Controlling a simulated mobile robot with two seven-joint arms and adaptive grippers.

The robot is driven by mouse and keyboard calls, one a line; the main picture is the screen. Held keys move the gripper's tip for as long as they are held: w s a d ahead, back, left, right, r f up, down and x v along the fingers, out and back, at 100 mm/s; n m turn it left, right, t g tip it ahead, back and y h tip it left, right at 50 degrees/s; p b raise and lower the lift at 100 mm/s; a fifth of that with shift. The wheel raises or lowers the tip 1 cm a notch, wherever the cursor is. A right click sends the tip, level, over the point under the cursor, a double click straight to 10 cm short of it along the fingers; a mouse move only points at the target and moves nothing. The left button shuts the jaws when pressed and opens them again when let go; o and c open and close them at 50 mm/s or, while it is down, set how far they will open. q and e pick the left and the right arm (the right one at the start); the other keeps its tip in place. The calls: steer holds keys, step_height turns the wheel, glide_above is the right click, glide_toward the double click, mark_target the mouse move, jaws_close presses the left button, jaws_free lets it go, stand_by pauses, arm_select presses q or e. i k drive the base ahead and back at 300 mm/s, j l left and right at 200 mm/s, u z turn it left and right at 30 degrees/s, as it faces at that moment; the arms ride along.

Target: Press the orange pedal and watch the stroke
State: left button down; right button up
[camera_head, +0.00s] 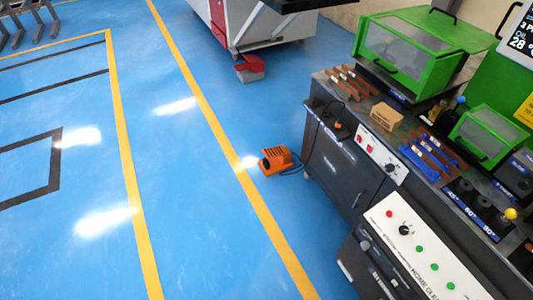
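The orange pedal (275,160) sits on the blue floor, just right of a yellow floor line and left of the dark machine cabinet (345,160). A dark cable runs from it toward the cabinet. The busbar bender stands at the right, with a green guarded housing (413,50) and a smaller green guard (487,137) on its top. Neither of my grippers is in view. Whether the stroke is moving cannot be told.
A white control panel (420,250) with knob and buttons fronts the machine at lower right. Copper bars (352,83) and a tan block (386,116) lie on top. A red-and-grey pedal-like object (250,69) sits by another machine at the back. The floor left of the orange pedal is clear.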

mark_target(269, 152)
steer(key=i+j+z, duration=0.15)
steer(key=z, duration=0.8)
steer(key=i+j+z, duration=0.2)
steer(key=j, duration=0.35)
steer(key=i+j+z, duration=0.25)
steer(key=j, duration=0.3)
steer(key=j+z, duration=0.2)
steer(key=j, duration=0.35)
steer(key=i+j+z, duration=0.25)
steer(key=j, duration=1.25)
